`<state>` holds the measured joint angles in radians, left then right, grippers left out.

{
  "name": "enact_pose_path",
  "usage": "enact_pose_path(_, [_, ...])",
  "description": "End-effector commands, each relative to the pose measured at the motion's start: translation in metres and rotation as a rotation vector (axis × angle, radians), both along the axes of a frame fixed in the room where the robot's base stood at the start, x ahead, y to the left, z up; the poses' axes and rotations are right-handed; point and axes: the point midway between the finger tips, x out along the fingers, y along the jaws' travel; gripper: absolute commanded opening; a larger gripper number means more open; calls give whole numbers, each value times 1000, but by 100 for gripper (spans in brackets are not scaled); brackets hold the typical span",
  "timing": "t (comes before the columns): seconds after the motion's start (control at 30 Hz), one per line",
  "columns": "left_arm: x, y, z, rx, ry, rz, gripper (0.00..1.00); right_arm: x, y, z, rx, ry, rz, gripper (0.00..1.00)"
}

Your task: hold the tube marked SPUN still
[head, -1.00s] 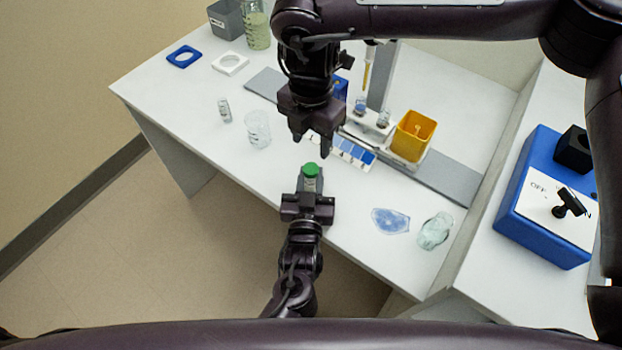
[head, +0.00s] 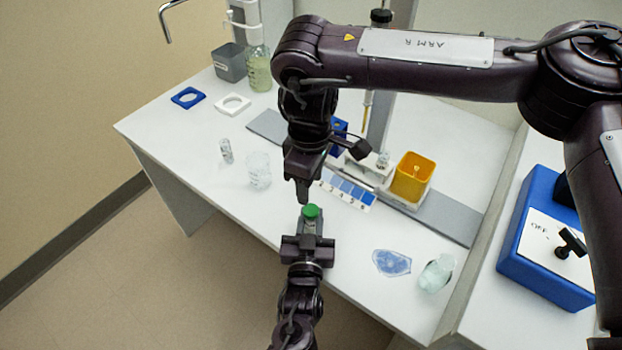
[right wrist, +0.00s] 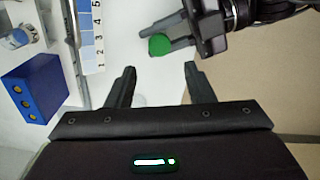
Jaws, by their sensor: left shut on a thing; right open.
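A tube with a green cap (head: 311,211) is upright in my left gripper (head: 310,226), over the front edge of the white bench. The jaws are shut on its body, and no SPUN mark is readable. The green cap also shows in the right wrist view (right wrist: 159,45), with the left gripper's fingers beside it. My right gripper (head: 303,194) points down just above and slightly left of the cap. In the right wrist view its two fingers (right wrist: 159,80) are apart with nothing between them, and the cap lies beyond their tips.
A blue numbered strip (head: 346,189), a yellow bin (head: 412,177) and a blue block (right wrist: 35,91) are near. A clear beaker (head: 258,169) and small vial (head: 226,151) stand left. A blue film piece (head: 391,262) and crumpled clear item (head: 436,273) lie right.

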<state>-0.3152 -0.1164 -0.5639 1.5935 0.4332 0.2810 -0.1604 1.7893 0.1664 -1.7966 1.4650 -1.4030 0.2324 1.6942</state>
Motion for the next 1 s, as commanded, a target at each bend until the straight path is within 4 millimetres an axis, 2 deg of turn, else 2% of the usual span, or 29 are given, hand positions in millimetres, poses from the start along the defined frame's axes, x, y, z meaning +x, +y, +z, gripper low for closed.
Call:
enact_pose_path(0.1, [0, 0, 0, 0, 0, 0, 0, 0, -1, -1, 0, 2, -241, 48])
enact_pose_path(0.2, [0, 0, 0, 0, 0, 0, 0, 0, -1, 0, -1, 3, -404, 48])
enact_pose_path(0.4, [0, 0, 0, 0, 0, 0, 0, 0, -2, 0, -1, 3, -590, 48])
enact_pose_path(0.57, [0, 0, 0, 0, 0, 0, 0, 0, -2, -11, -2, 6, -625, 48])
enact_pose_path(0.8, [0, 0, 0, 0, -1, 0, 0, -1, -2, -48, -3, 7, -624, 48])
enact_pose_path(1.0, [0, 0, 0, 0, 0, 0, 0, -1, -2, -72, -2, 7, -622, 48])
